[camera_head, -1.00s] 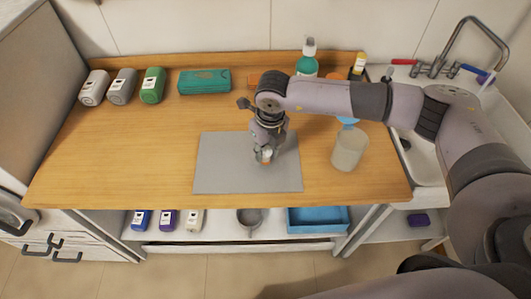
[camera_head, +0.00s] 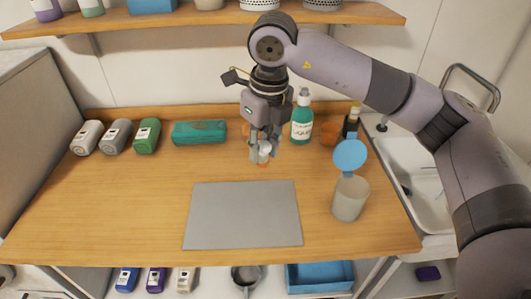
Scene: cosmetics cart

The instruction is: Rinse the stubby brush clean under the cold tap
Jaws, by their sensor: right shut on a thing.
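My right gripper (camera_head: 263,157) is shut on a small white and orange thing (camera_head: 264,150). It holds it over the wooden counter, behind the grey mat (camera_head: 243,215). The fingers cover much of it, so I cannot tell whether it is the stubby brush. The white sink (camera_head: 405,165) is at the right, partly behind my right arm. The curved metal tap (camera_head: 470,72) rises behind it; its handles are hidden by my arm. My left gripper is not in view.
A cup with a raised blue lid (camera_head: 350,200) stands right of the mat. A green pump bottle (camera_head: 302,120) stands close to my gripper's right. Several small bottles and a teal case (camera_head: 200,132) line the back left. A wall shelf (camera_head: 210,20) hangs above.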

